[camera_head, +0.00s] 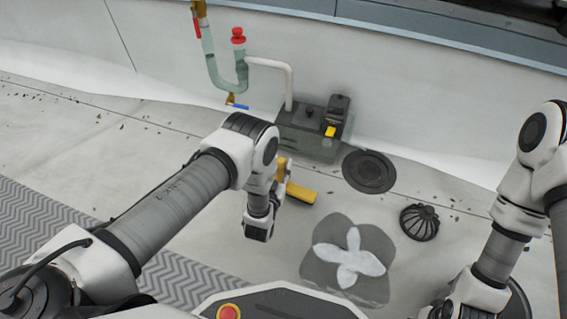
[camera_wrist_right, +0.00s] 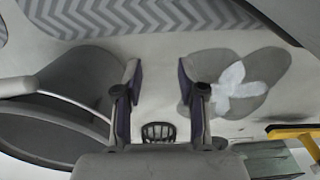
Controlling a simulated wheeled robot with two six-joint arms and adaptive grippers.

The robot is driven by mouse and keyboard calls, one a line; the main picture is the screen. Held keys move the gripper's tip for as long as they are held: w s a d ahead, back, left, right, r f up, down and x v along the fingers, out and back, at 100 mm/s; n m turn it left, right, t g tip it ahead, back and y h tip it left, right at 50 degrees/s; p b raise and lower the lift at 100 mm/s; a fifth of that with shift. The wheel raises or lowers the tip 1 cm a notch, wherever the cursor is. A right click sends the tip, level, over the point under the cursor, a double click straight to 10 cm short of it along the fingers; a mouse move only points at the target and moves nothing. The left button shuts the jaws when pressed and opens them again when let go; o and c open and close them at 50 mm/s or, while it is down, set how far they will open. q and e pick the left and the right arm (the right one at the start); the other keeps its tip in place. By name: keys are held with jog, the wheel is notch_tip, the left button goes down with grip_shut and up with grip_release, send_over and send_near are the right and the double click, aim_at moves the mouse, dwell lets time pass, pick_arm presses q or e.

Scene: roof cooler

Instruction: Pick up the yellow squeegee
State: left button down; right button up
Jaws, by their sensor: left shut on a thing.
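The yellow squeegee (camera_head: 301,192) is in the head view, just right of my left wrist, with a yellow upper part beside the grey gripper fingers. My left gripper (camera_head: 278,186) is shut on it; the wrist partly hides the grip. I cannot tell whether the squeegee touches the floor. A yellow bar with dark parts, likely the squeegee, shows at the right edge of the right wrist view (camera_wrist_right: 292,132). My right gripper (camera_wrist_right: 158,78) is open and empty, its two fingers wide apart.
A dark pump box (camera_head: 310,130) with pipes stands by the white wall behind. A round dark cover (camera_head: 369,171), a domed drain strainer (camera_head: 420,221) and a wet patch with a white blot (camera_head: 349,258) lie to the right. A zigzag grey mat (camera_head: 45,235) lies left.

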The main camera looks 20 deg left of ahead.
pick_arm(q)
jog(key=s+a+r+p, duration=0.1)
jog(key=s+a+p, duration=0.3)
jog(key=s+p, duration=0.8)
jog(key=shift+s+a, duration=0.2)
jog(key=shift+s, duration=0.95)
